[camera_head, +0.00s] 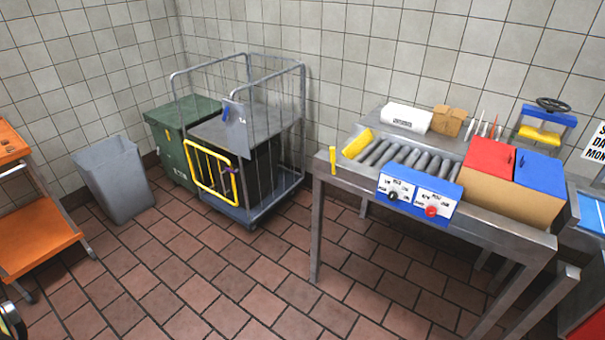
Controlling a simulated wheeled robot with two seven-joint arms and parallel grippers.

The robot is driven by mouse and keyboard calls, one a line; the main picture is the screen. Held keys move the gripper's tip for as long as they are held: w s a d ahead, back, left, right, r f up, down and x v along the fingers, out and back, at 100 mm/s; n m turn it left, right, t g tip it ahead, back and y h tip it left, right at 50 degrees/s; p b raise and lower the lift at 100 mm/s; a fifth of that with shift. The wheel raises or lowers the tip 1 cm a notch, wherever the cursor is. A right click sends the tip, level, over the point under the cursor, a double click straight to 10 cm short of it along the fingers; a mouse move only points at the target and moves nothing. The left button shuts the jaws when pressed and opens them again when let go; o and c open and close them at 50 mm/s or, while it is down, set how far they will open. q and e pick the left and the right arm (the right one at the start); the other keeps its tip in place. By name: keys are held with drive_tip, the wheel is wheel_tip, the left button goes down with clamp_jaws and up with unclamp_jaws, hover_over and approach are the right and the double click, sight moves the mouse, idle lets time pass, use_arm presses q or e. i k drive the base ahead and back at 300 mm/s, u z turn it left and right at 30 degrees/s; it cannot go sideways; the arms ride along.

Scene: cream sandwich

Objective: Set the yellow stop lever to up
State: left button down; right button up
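A small yellow upright piece (333,160), which looks like the stop lever, stands at the left front corner of the metal roller table (318,205). It looks about vertical, but it is too small to tell its exact setting. A larger yellow block (357,143) lies slanted at the left end of the grey rollers (408,158), just right of the upright piece. Neither of my grippers shows in the head view, and nothing touches the yellow pieces.
A blue control box (420,192) with a black and a red knob is on the table front. Red (489,159) and blue (538,172) lids top a brown box at right. A caged cart (280,186), grey bin (116,180) and orange cart (38,235) stand left. Tiled floor before the table is clear.

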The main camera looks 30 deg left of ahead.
sight(354, 147)
drive_tip(key=u, duration=0.75)
drive_tip(key=i, duration=0.4)
drive_tip(key=u, duration=0.65)
drive_tip(key=i, duration=0.95)
drive_tip(key=z, duration=0.7)
drive_tip(key=i, duration=0.85)
drive_tip(key=z, duration=0.9)
